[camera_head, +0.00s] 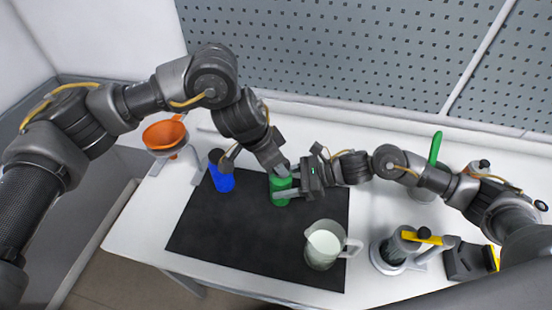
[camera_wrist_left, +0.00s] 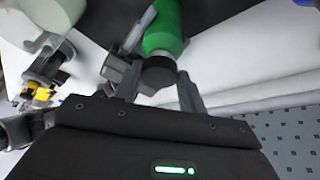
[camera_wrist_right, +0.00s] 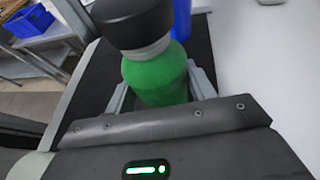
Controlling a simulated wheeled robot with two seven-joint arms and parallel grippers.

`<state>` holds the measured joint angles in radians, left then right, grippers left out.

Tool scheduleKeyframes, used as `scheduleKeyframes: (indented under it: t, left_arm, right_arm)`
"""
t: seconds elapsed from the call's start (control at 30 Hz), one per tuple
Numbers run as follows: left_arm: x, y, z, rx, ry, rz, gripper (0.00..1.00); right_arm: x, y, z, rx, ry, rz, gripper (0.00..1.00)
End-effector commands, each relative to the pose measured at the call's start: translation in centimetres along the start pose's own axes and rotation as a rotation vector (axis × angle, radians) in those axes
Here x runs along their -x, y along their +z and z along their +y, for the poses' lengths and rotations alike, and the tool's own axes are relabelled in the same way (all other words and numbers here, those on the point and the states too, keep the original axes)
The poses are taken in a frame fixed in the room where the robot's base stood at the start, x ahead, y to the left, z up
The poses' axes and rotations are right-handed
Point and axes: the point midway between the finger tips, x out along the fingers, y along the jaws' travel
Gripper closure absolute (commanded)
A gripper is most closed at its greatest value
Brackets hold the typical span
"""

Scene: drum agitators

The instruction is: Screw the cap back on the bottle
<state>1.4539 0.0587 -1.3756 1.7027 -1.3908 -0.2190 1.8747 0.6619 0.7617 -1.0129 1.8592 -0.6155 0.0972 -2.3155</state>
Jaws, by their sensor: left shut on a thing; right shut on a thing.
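The green bottle (camera_head: 282,190) stands upright on the black mat (camera_head: 225,232). My right gripper (camera_head: 284,191) is shut around its body; in the right wrist view the fingers (camera_wrist_right: 160,92) flank the green body (camera_wrist_right: 157,76). The black cap (camera_wrist_right: 132,18) sits at the top of the bottle, above a grey neck section. In the left wrist view the cap (camera_wrist_left: 158,72) is between the fingers of my left gripper (camera_wrist_left: 160,88), which is shut on it. In the head view my left gripper (camera_head: 281,169) comes down from above and hides the cap. The thread is not visible.
A blue bottle (camera_head: 222,181) stands left on the mat. A glass jug (camera_head: 323,244) stands at its front right. An orange funnel (camera_head: 164,134) is far left. A device with a yellow part (camera_head: 420,237) stands right. The mat's front middle is clear.

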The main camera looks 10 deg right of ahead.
Motion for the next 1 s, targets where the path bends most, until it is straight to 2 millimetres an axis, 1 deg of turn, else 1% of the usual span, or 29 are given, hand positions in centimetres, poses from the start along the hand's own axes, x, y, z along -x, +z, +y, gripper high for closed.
scheduleKeyframes:
  t: [0.4,0.97,1.0]
  left_arm:
    - [0.0,0.0,0.0,0.0,0.0,0.0,0.8]
    - [-1.0,0.5,0.0,0.001,0.001,-0.001,0.8]
    - [-1.0,0.5,0.0,0.0,0.001,0.0,0.8]
  right_arm:
    - [0.0,0.1,0.0,0.001,0.0,-0.001,0.86]
    - [0.0,0.1,0.0,0.001,0.0,-0.001,0.86]
    - [0.0,0.1,0.0,0.001,0.0,-0.001,1.0]
